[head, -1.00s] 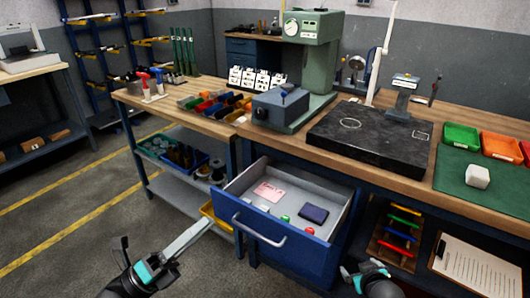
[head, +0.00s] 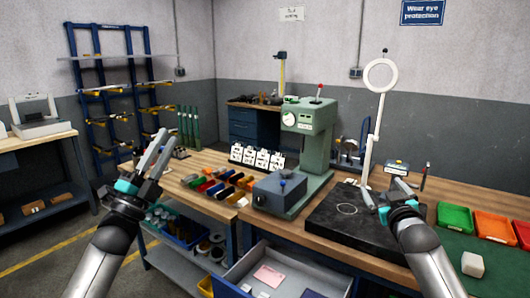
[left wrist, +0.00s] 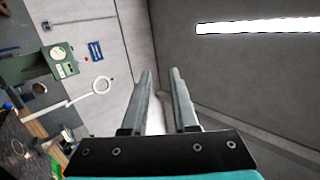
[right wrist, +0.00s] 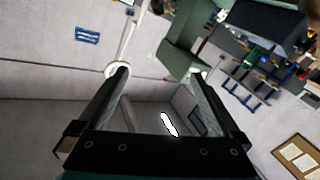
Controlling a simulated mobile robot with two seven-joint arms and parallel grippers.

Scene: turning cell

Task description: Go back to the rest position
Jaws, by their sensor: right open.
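My left gripper (head: 163,137) is raised at the left in the head view, fingers pointing up. In the left wrist view its two fingers (left wrist: 160,72) stand apart with nothing between them. My right gripper (head: 384,191) is raised at the right, in front of the black surface plate. In the right wrist view its fingers (right wrist: 158,74) are wide apart and empty. Both arms come up from the bottom edge of the head view.
The blue drawer (head: 325,273) stands open below the bench, with a pink card (head: 268,275) inside. The surface plate (head: 320,222), green press (head: 308,145) and white ring lamp (head: 366,150) stand on the bench. Orange and green trays (head: 455,219) are at the right.

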